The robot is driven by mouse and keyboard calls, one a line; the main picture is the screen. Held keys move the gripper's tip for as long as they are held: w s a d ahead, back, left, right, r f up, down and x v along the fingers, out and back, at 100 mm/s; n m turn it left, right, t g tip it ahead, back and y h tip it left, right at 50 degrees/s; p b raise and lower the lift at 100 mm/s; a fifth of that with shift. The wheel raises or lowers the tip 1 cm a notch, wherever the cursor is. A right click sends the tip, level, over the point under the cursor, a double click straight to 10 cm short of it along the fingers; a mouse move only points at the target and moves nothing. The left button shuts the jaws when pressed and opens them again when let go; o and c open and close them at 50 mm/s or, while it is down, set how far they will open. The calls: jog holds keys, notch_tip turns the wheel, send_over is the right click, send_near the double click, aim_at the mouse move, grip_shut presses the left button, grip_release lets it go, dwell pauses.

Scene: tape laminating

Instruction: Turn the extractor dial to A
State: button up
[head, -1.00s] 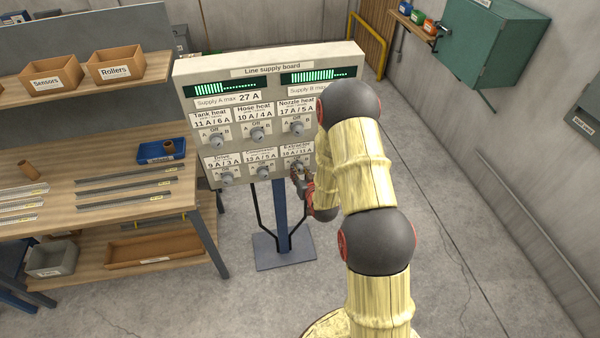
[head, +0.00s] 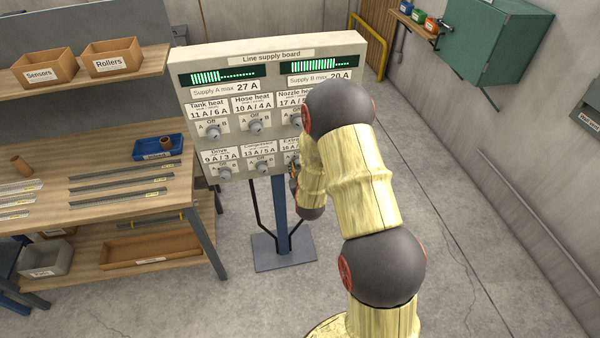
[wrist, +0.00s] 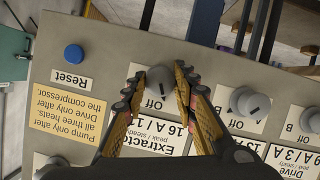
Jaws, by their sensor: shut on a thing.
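The extractor dial (wrist: 160,80) is a grey round knob on the pale supply board (head: 262,54). In the wrist view, where the board appears upside down, it sits between the two fingertips of my gripper (wrist: 158,77), which is shut on it. The "Off" mark shows below the dial and the Extractor label (wrist: 152,134) lies between the fingers. The dial's pointer cannot be made out, and its A and B marks are hidden by the fingers.
The compressor dial (wrist: 250,103) is close beside my right finger in the wrist view. A blue Reset button (wrist: 74,54) and a yellow note (wrist: 74,105) are on the other side. A wooden workbench (head: 120,215) stands left of the board. The floor to the right is clear.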

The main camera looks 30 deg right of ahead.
jog(key=shift+w+a+n+h+b, duration=0.1)
jog(key=shift+n+h+b, duration=0.8)
jog(key=shift+n, duration=0.4)
jog(key=o, duration=1.1)
jog(key=shift+o, duration=0.2)
jog(key=v, duration=1.2)
jog(key=shift+a, duration=0.1)
